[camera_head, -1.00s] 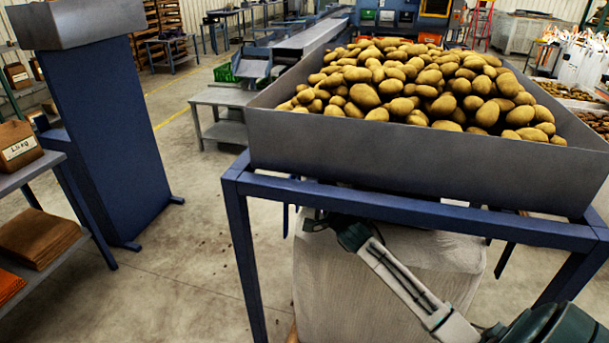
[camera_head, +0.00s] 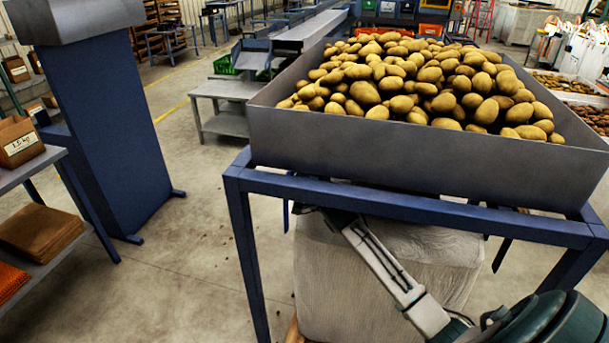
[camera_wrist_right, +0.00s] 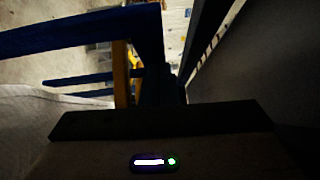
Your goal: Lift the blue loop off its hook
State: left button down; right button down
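A large white bag (camera_head: 385,270) hangs or stands under the blue frame (camera_head: 400,205) of the potato hopper. I cannot make out the blue loop or its hook in the head view; the frame's front beam covers the bag's top. My right arm reaches under this beam, and its far end is hidden there. In the right wrist view, a dark bar (camera_wrist_right: 160,121), apparently part of my right gripper, spans the bottom, with no fingertips clear. Beyond it are dark blue bars or bands (camera_wrist_right: 80,31) and a yellow upright (camera_wrist_right: 121,72); I cannot tell whether one is the loop. My left gripper is not in view.
The grey hopper (camera_head: 400,155) is heaped with potatoes (camera_head: 430,85). A blue column (camera_head: 100,130) stands at the left, by a shelf (camera_head: 60,240) with brown sacks. A low grey table (camera_head: 225,92) stands behind. Concrete floor is clear between column and frame.

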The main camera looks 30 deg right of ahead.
jog(key=w+a, duration=0.5)
jog(key=w, duration=0.1)
jog(key=shift+w+a+f+b, duration=0.15)
jog(key=shift+w+a+b, duration=0.25)
jog(key=shift+b, duration=0.05)
dwell(0.4)
